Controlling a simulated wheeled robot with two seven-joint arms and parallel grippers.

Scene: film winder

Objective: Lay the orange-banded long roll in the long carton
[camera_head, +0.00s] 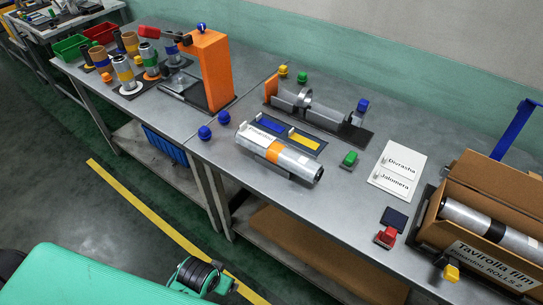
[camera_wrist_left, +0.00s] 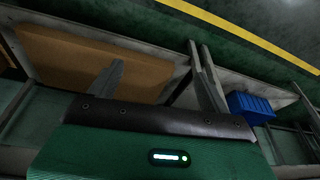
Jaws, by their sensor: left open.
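The orange-banded long roll (camera_head: 297,162) is silver with a white label at its left end and an orange band near its middle. It lies on the bench near the front edge, in front of a blue and yellow holder. My right gripper is not in view.
A grey winder stand (camera_head: 318,113) is behind the roll. A white card (camera_head: 397,170), green block (camera_head: 349,159) and red block (camera_head: 386,237) lie between roll and carton. An orange post (camera_head: 208,69) stands left. A blue crate (camera_wrist_left: 249,106) is below the bench.

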